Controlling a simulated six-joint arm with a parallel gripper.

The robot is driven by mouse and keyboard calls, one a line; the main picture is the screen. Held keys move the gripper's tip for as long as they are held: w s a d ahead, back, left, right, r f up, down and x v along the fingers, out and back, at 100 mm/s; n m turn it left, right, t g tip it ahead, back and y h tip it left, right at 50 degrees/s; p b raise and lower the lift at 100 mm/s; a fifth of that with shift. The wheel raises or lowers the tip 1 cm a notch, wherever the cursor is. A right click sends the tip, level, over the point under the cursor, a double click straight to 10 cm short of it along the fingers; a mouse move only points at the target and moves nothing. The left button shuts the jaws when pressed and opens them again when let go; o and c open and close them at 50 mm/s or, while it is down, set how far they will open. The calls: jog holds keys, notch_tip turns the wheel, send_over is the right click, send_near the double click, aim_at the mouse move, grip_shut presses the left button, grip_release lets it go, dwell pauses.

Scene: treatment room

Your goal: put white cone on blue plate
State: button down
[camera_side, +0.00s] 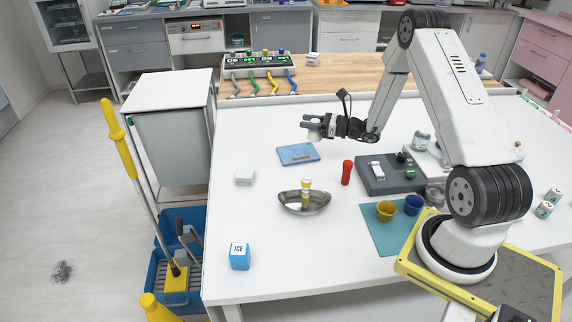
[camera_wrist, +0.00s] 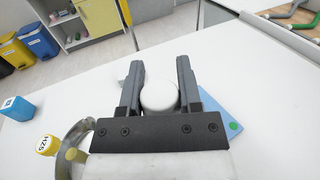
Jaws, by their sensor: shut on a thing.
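My gripper (camera_side: 316,128) is shut on the white cone, with a finger on either side of it in the wrist view. The white cone (camera_wrist: 159,97) shows there as a rounded white shape; its full shape is hidden. The blue plate (camera_side: 298,153) lies flat on the white table in the side view, and the gripper is raised above and slightly right of it. The plate (camera_wrist: 232,112) is partly hidden behind the right finger in the wrist view and has a green dot near its corner.
A metal bowl (camera_side: 304,203) with a small yellow-and-white bottle stands in front. A red cylinder (camera_side: 347,172), a grey device (camera_side: 391,176) and yellow (camera_side: 385,211) and blue (camera_side: 413,205) cups stand to the right. A white block (camera_side: 244,176) and blue ICE box (camera_side: 240,256) stand left.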

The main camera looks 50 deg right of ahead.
jog(key=w+d+f, duration=0.1)
jog(key=w+f, duration=0.1)
jog(key=w+d+f, duration=0.1)
jog(key=w+f, duration=0.1)
jog(key=w, duration=0.1)
jog(key=w+d+f, duration=0.1)
jog(key=w+f, duration=0.1)
jog(key=f, duration=0.1)
jog(key=shift+w, duration=0.35)
jog(key=shift+f, duration=0.1)
jog(key=shift+w+f, duration=0.2)
jog(key=shift+f, duration=1.5)
jog(key=shift+f, duration=0.1)
jog(key=shift+c, duration=1.4)
grip_release()
